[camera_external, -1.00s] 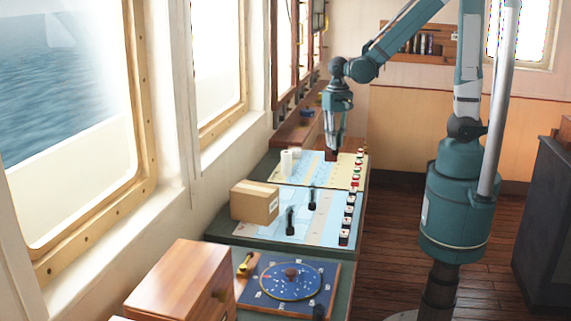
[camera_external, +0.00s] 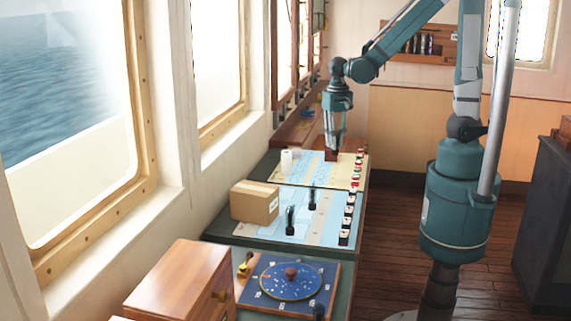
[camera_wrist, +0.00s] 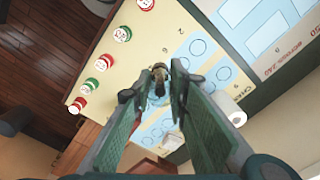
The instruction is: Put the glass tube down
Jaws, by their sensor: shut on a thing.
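My gripper (camera_external: 332,152) points down over the far end of the chart-covered console. In the wrist view its two green fingers (camera_wrist: 159,92) are shut on a small, narrow thing with a brownish top and dark sides, which I take to be the glass tube (camera_wrist: 158,76). I see it nearly end-on, so its length and lower end are hidden. I cannot tell whether it touches the board below. In the external view the tube cannot be made out apart from the dark fingertips.
A white roll (camera_external: 287,162) stands left of my gripper; it also shows in the wrist view (camera_wrist: 232,112). Red, green and white-topped pieces (camera_wrist: 104,62) line the board's edge. A cardboard box (camera_external: 255,202) and dark upright handles (camera_external: 290,220) stand nearer the camera.

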